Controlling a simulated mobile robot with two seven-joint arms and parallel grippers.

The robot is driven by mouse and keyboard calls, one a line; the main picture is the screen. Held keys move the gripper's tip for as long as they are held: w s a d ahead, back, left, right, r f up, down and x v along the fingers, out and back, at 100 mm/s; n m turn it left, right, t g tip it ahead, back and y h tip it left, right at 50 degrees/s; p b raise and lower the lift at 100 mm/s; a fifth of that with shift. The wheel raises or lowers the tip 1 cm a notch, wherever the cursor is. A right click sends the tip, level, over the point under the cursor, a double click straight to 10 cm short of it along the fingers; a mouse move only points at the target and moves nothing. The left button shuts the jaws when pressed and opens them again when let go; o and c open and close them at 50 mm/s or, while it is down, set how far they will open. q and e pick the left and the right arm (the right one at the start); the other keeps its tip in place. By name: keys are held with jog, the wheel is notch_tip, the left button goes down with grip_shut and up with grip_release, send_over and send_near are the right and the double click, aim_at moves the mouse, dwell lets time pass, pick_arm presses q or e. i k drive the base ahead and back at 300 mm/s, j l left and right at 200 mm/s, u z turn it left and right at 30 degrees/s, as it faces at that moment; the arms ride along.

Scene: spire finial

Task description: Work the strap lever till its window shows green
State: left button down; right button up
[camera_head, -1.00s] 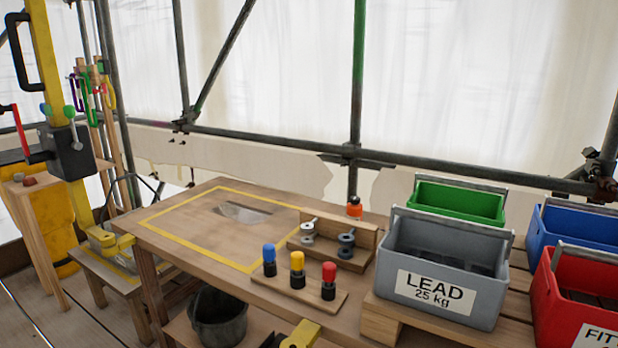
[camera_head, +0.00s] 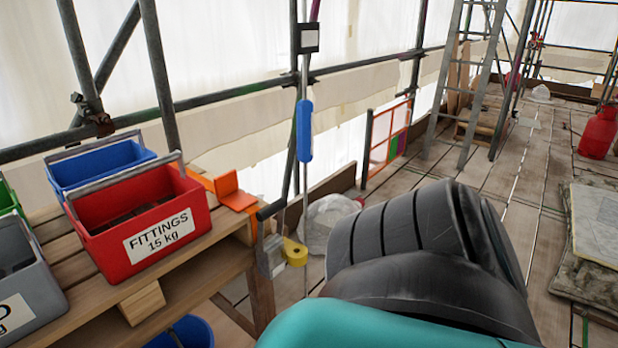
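An orange strap or bracket (camera_head: 232,190) sits over the right end of the wooden bench, beside the red crate. Next to it a black-gripped handle (camera_head: 270,209) sticks out, with a grey metal piece (camera_head: 270,256) hanging below. This looks like the strap lever, but I cannot be sure. No green window can be made out on it. Neither of my grippers is in view, and no gripper shows at the handle.
A red crate marked FITTINGS (camera_head: 145,220) and a blue crate (camera_head: 100,165) stand on the bench. A yellow roll (camera_head: 295,252) is right of the bench end. A pole carries a blue sleeve (camera_head: 304,130). A ladder (camera_head: 470,80) and red cylinder (camera_head: 599,132) stand farther right.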

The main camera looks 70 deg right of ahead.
aim_at(279, 206)
jog(key=z, duration=2)
